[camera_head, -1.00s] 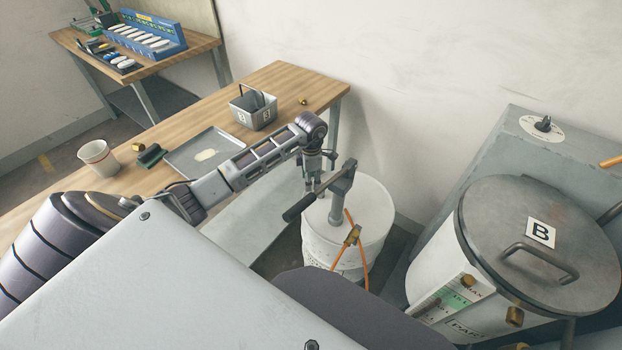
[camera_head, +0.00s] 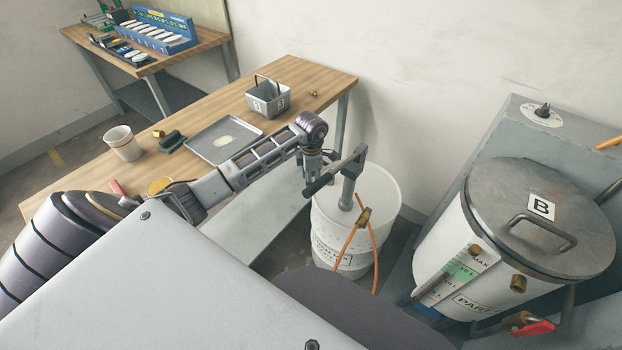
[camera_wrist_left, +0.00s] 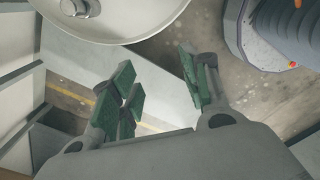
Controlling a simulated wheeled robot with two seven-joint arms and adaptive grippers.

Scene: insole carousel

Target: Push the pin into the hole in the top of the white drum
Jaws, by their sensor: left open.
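The white drum (camera_head: 330,240) stands on the floor right of the wooden table. A grey pump or crank with a dark handle (camera_head: 319,184) rises from its top. An orange cord (camera_head: 376,250) with a brass piece (camera_head: 363,215) hangs over the drum's front; I cannot tell whether that piece is the pin. The hole is not clear. My right gripper is not visible.
The table (camera_head: 300,85) holds a grey bin (camera_head: 268,107), a tray (camera_head: 205,150) and a white cup (camera_head: 123,150). A larger lidded vessel marked B (camera_head: 450,240) stands close on the right, with a red-handled valve (camera_head: 534,328) low down. The wall is behind.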

